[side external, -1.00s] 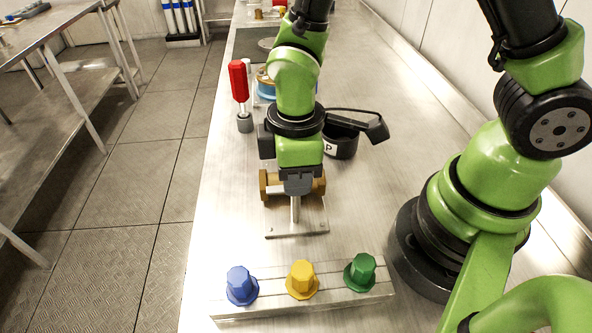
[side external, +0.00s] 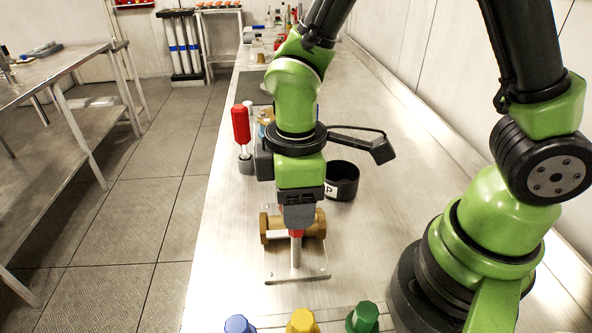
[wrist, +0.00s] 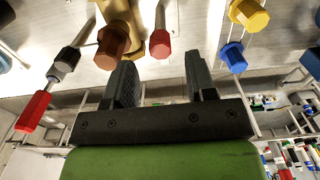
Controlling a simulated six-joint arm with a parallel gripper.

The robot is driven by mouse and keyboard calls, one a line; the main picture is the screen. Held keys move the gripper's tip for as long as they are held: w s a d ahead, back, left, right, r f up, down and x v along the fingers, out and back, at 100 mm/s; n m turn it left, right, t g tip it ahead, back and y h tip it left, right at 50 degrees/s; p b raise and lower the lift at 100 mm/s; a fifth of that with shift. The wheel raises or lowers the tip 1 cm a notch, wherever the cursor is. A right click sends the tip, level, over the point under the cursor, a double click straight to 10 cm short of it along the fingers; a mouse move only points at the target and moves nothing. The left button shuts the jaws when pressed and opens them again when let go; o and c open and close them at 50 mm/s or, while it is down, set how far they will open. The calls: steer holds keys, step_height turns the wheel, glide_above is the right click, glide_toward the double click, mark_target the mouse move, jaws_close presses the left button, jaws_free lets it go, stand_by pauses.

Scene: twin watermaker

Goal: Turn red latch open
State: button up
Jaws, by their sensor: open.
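The red latch (side external: 296,233) shows as a small red piece on the brass valve (side external: 273,228), which stands on a metal plate on the bench. Most of the latch is hidden by my gripper (side external: 298,222) in the side view. In the wrist view the red latch end (wrist: 160,43) is beyond the fingertips, roughly between them across the picture. The brass valve (wrist: 113,42) is to its left there. My gripper (wrist: 160,72) is open, with a wide empty gap between its two dark fingers. No contact with the latch shows.
Blue (side external: 239,324), yellow (side external: 302,321) and green (side external: 363,317) knobs stand in front of the valve. A red-handled tool (side external: 241,125) stands upright at the back left. A black cup (side external: 343,182) is behind the valve to the right. The bench's right side is fairly clear.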

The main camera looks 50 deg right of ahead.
step_height(320, 180, up, 6)
steer(key=shift+f, duration=0.1)
stand_by(0.4)
steer(key=s+d+r+m+t+y, duration=0.2)
steer(key=s+d+r+m+t, duration=0.5)
steer(key=r+m, duration=0.5)
steer(key=shift+s+d+m, duration=0.2)
steer(key=shift+s+m, duration=0.4)
steer(key=shift+m, duration=0.1)
stand_by(0.9)
